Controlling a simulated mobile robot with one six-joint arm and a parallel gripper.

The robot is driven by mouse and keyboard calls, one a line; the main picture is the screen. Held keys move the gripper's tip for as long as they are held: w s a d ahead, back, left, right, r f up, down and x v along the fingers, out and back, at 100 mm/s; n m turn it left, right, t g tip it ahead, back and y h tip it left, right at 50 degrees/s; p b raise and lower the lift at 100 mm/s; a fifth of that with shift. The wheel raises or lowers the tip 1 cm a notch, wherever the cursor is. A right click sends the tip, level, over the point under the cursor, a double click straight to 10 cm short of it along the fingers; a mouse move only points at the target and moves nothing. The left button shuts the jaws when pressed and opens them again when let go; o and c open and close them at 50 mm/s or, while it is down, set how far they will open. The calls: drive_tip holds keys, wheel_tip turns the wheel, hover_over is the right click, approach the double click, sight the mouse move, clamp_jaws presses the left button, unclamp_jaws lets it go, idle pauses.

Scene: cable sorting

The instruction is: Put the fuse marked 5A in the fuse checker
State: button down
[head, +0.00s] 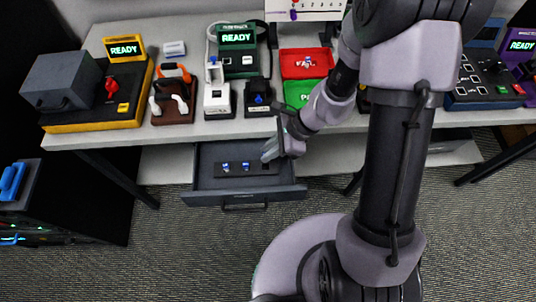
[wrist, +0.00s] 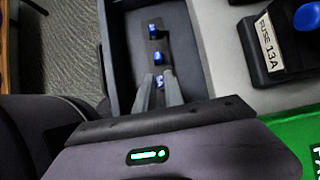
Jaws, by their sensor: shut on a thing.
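My gripper (wrist: 158,94) is down in the open grey drawer (head: 285,193), shut on a blue-and-white fuse (wrist: 160,80) at the near end of the row in the wrist view. Its marking is not readable. Two other blue fuses, one in the middle (head: 246,166) and one farthest from my gripper (head: 227,167), stand in the same dark strip (head: 237,174). In the head view my gripper (head: 268,153) hides the held fuse. A dark green unit with a READY screen (head: 237,38) stands on the bench; I cannot tell for sure that it is the fuse checker.
A black block labelled FUSE 13A (wrist: 272,50) holds a blue piece. Beside it are a white block (head: 217,98), a red FAIL tray (head: 292,72) and a green tray (head: 294,88). A yellow READY unit (head: 125,48) is left, a purple one (head: 522,42) right.

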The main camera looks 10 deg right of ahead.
wheel_tip(320, 180, up, 7)
drive_tip(key=p, duration=0.3)
drive_tip(key=shift+r+p, duration=0.2)
drive_tip(key=shift+p, duration=0.15)
